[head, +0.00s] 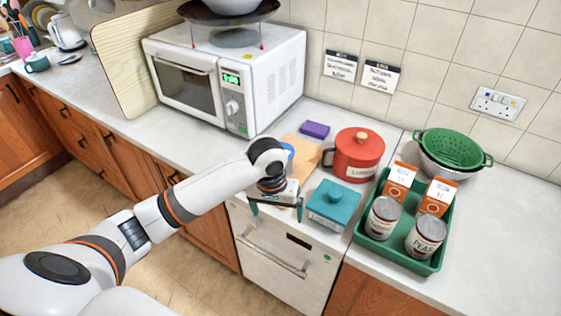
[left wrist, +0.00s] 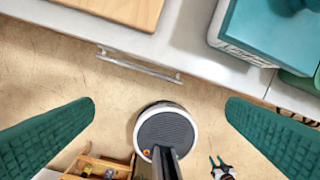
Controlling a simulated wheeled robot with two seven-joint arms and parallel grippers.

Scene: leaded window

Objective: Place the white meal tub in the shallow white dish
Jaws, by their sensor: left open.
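I cannot pick out a plainly white meal tub. A box-shaped tub with a teal lid (head: 334,203) stands on the counter near its front edge; it also shows at the top right of the left wrist view (left wrist: 278,32). No shallow white dish is clearly seen; a white bowl (head: 232,5) sits in a dark pan on the microwave, cut by the frame top. My left gripper (head: 276,210) is open and empty, left of the teal-lidded tub, at the counter's front edge. Its spread teal fingers show in the left wrist view (left wrist: 160,108), apart from the tub.
A green tray (head: 375,247) with cans and cartons stands right of the teal-lidded tub. A red pot (head: 358,152) and purple sponge (head: 315,130) are behind. A wooden board (head: 306,152) lies beside my wrist. The microwave (head: 225,80) stands left. Counter at far right is clear.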

